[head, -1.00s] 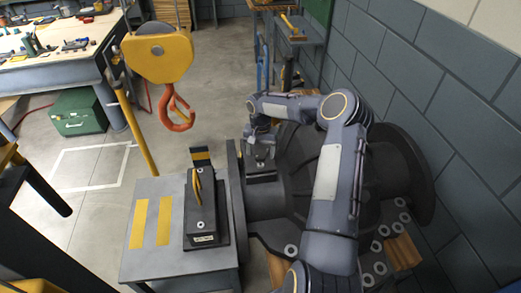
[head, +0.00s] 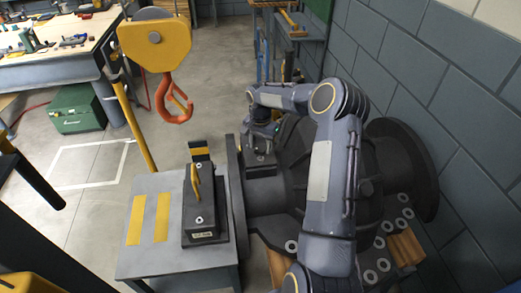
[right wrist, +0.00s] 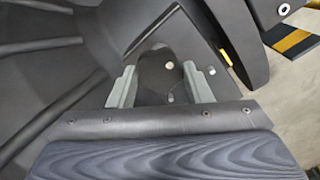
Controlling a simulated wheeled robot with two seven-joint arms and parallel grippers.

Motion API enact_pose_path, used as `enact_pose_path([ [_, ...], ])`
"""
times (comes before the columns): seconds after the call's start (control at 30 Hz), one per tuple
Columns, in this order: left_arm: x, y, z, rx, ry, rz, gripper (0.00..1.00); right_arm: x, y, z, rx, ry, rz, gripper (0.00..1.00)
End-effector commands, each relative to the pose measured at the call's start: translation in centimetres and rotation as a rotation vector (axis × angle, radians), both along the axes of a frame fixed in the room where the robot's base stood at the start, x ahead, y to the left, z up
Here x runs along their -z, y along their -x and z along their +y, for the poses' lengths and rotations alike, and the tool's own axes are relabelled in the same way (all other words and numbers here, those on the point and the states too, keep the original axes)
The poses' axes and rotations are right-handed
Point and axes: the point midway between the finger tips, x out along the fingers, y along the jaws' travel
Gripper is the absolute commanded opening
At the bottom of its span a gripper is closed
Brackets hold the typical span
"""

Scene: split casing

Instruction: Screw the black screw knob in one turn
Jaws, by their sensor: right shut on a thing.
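The black screw knob (right wrist: 158,75) is a dark block shape between the two grey fingers of my right gripper (right wrist: 160,88) in the right wrist view. The fingers are shut on it, one on each side. In the head view my right gripper (head: 263,141) points down at the flat part of the dark casing (head: 262,172), on its far left side. The knob cannot be made out there, as my wrist and fingers cover it. My left gripper is not in view.
A grey table (head: 150,262) with a black block (head: 203,216) stands left of the casing. An orange hook (head: 172,100) hangs from a yellow block above the floor. A block wall (head: 430,100) is close on the right. Several washer-like rings lie around the casing's base.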

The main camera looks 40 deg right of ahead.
Motion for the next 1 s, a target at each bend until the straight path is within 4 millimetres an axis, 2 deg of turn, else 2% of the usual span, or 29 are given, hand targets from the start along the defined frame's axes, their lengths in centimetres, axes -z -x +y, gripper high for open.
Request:
enact_pose_path([
  [0.03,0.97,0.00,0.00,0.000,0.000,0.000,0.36,0.34,-0.11,0.06,0.042,0.004,-0.004,0.22],
  [0.1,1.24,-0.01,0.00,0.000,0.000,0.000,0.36,0.23,-0.09,0.07,0.096,0.001,-0.003,0.22],
  [0.47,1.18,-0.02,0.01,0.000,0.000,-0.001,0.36,-0.04,-0.02,0.05,0.140,-0.003,-0.001,0.22],
  [0.5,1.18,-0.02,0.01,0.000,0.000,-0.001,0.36,-0.04,-0.02,0.05,0.140,-0.003,-0.001,0.47],
  [0.63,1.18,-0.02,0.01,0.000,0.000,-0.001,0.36,-0.04,-0.02,0.04,0.139,-0.002,-0.002,0.64],
  [1.0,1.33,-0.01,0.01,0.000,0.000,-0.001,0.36,-0.54,-0.06,0.02,0.138,0.000,-0.002,0.67],
])
